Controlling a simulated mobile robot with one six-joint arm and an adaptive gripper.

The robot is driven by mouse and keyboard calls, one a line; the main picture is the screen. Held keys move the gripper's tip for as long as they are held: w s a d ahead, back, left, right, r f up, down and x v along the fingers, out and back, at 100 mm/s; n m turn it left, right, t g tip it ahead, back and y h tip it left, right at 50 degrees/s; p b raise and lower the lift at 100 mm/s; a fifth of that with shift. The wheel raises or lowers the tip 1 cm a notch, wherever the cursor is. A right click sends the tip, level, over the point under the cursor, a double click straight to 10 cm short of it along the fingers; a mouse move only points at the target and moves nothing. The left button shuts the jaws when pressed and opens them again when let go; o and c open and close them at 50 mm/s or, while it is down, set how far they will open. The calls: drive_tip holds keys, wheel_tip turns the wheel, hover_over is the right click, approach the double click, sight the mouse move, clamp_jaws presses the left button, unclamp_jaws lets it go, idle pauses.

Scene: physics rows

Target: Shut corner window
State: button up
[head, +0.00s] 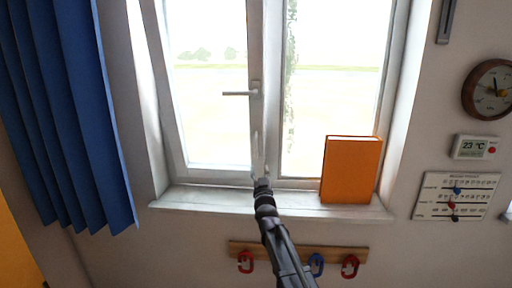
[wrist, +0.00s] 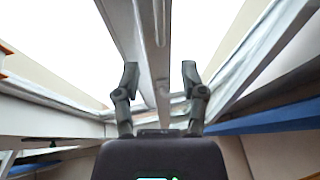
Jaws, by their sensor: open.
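The window has a left sash (head: 175,120) and a right pane (head: 330,100), both in white frames. The sash handle (head: 238,93) lies horizontal, pointing left from the middle post. Whether the left sash stands ajar is hard to tell from here. My gripper (head: 262,183) is in front of the bottom of the middle post, just above the sill. In the wrist view my gripper (wrist: 160,80) is open, with its two fingers apart and a white upright frame member (wrist: 150,45) showing between and beyond them. Whether a finger touches the frame is unclear.
An orange book (head: 350,170) stands upright on the right of the sill (head: 200,200). A blue curtain (head: 65,110) hangs at the left. A hook rail (head: 345,255) with coloured hooks is below the sill. A clock (head: 492,88), thermometer (head: 474,147) and calendar (head: 455,196) are at the right.

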sight(256, 148)
drive_tip(key=p+x, duration=0.4)
drive_tip(key=x, duration=0.8)
drive_tip(key=shift+w+a+p, duration=0.1)
drive_tip(key=shift+w+p, duration=0.2)
clamp_jaws()
